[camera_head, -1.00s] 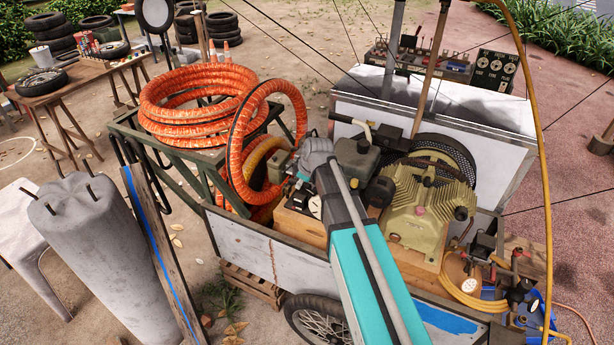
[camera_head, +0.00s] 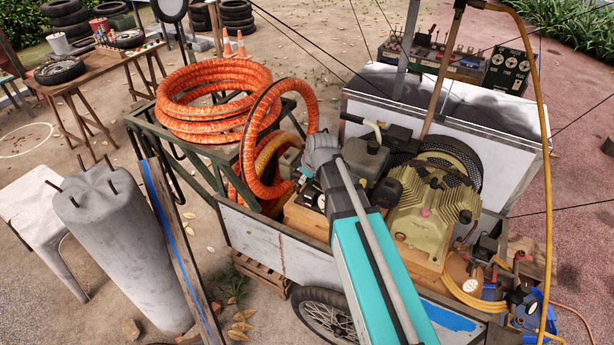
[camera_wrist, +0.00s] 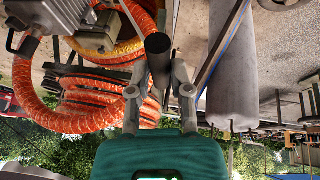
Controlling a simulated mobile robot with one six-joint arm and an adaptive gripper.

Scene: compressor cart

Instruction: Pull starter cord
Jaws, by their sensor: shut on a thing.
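My gripper (camera_wrist: 158,80) is at the bottom of the upside-down wrist view, its two grey fingers closed around a dark cylindrical handle (camera_wrist: 158,44), which looks like the starter cord handle. In the head view my grey wrist (camera_head: 322,160) is left of the small engine (camera_head: 368,158) on the cart. The fingers and handle are mostly hidden there behind my arm. I cannot make out the cord itself in either view. The cream compressor pump (camera_head: 425,210) stands right of the engine.
Coiled orange hose (camera_head: 215,105) lies on a green frame at the cart's left, with a loop hanging close to my wrist. A concrete pillar (camera_head: 120,245) and a plank (camera_head: 178,235) stand at the left. A yellow hose (camera_head: 546,150) hangs at the right.

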